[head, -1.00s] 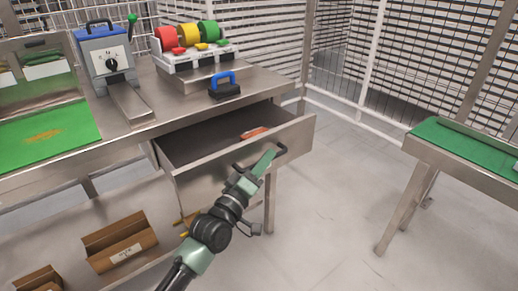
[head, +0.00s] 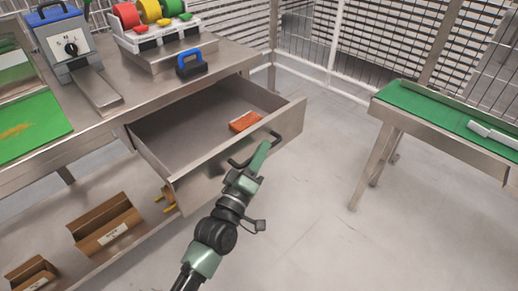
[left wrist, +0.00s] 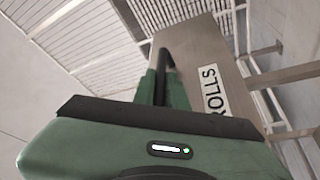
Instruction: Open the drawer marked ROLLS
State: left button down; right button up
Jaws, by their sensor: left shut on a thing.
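The metal drawer (head: 200,185) is pulled well out from under the workbench, and its inside shows. An orange-red item (head: 244,121) lies in it near the front. In the left wrist view the drawer front bears the label ROLLS (left wrist: 212,92). The dark bar handle (head: 281,137) runs across the drawer front. My left gripper (head: 259,158) is at the handle and shut on it; the handle bar (left wrist: 163,75) also shows between the fingers in the left wrist view. My right gripper is out of view.
Cardboard boxes (head: 108,222) lie on the lower shelf. A green-topped table (head: 420,105) stands at right. The floor between is clear.

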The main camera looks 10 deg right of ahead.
pick_arm(q)
jog(key=shift+f, duration=0.1)
jog(key=c, duration=1.7)
grip_release()
jog(key=shift+a, duration=0.1)
jog(key=shift+s+a, duration=0.2)
jog(key=shift+s, duration=0.1)
jog(key=v, duration=0.7)
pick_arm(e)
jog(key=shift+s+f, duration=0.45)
